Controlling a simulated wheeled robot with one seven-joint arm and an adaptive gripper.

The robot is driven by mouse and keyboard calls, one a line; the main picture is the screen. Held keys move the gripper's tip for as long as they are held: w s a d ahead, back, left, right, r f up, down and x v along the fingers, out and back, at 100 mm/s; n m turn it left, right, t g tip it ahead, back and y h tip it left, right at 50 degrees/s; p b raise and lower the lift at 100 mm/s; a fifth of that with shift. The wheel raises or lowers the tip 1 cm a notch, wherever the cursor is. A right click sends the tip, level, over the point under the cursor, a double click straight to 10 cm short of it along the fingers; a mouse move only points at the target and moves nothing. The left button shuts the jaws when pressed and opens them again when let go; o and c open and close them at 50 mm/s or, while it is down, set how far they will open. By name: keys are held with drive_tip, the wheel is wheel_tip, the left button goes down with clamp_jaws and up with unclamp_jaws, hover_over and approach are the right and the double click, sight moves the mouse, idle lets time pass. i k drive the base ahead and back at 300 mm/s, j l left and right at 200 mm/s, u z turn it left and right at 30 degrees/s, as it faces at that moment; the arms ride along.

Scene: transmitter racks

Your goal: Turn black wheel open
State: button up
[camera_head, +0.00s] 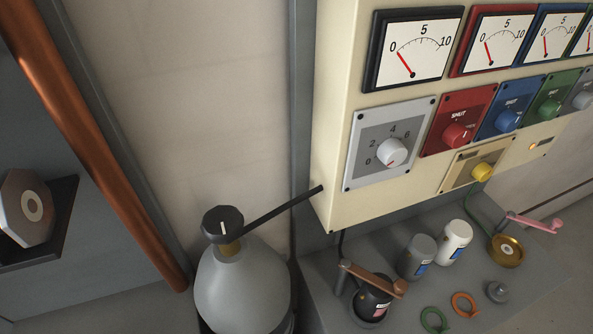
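A black wheel (222,224) with a white line on it sits on top of a grey bottle (240,285), left of the cream panel. The white line points roughly up in the picture. A brass-coloured neck shows just below the wheel. A thin black rod (284,209) runs from beside the wheel up to the right, its end near the panel's lower left corner. My gripper is not in view.
The cream panel (335,120) carries dials and coloured knobs. On a grey bench (325,285) stand a black pot with a wooden handle (372,300), a grey canister (416,257) and a white one (455,240). A copper pipe (95,140) stands at left. The wall behind the bottle is bare.

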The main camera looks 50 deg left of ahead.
sight(221, 224)
drive_tip(key=u, duration=2.65)
